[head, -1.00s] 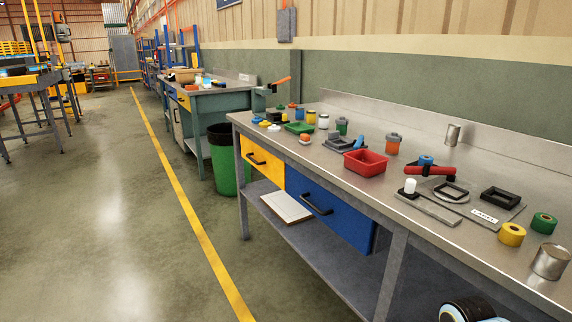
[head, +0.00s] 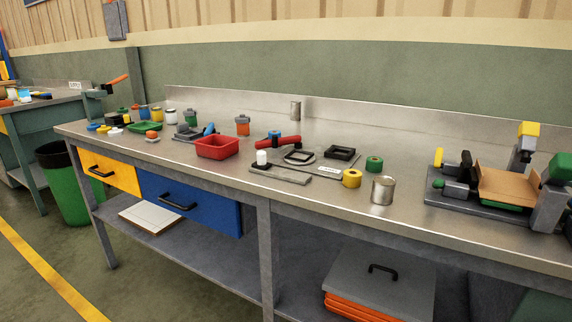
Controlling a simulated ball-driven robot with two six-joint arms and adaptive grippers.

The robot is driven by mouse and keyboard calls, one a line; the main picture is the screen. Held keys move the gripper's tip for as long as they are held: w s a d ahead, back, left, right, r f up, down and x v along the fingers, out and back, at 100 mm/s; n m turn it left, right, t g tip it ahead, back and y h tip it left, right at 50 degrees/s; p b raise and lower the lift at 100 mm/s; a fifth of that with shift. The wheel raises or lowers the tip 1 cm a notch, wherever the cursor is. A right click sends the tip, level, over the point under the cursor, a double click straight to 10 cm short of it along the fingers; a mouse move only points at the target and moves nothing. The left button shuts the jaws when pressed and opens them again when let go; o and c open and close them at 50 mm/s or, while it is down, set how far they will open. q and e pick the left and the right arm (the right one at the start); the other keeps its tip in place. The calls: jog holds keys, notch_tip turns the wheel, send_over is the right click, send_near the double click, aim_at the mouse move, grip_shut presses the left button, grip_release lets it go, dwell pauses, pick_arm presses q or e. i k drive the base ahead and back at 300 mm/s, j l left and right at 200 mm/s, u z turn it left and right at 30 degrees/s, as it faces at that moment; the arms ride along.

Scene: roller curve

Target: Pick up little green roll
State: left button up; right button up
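The little green roll (head: 374,164) sits on the metal workbench (head: 330,204), right of the middle in the head view. It looks like a short green ring with a darker hole. A yellow roll (head: 352,178) stands in front of it to the left, and a grey metal can (head: 382,190) stands in front of it to the right. The green roll is apart from both. Neither of my grippers shows in the head view.
A fixture with a cardboard piece (head: 508,185) stands at the right. Bare bench top lies between the can and fixture. A green bin (head: 62,184) stands on the floor at left.

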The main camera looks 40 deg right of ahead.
aim_at(374, 163)
jog(key=z, duration=1.95)
